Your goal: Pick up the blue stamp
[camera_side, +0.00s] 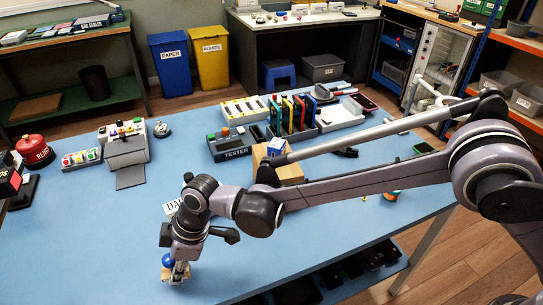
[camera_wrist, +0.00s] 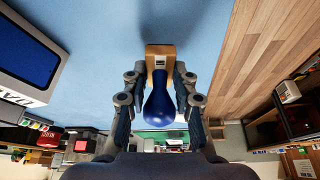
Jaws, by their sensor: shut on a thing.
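The blue stamp has a round blue handle (camera_wrist: 159,106) and a light wooden base (camera_wrist: 160,53). In the wrist view it sits between the two fingers of my gripper (camera_wrist: 160,85), which is shut on it. In the side view the stamp's blue knob (camera_side: 168,260) shows at the lower left, close to the front of the blue table. There my gripper (camera_side: 178,270) is around it, pointing down, and hides part of it. I cannot tell whether the base touches the table.
The blue table (camera_side: 90,230) is clear to the left of my gripper. A blue pad marked with letters (camera_wrist: 28,50) lies nearby. A cardboard box (camera_side: 285,170), a tester (camera_side: 230,145) and a grey machine (camera_side: 125,150) stand farther back. The table's front edge is close.

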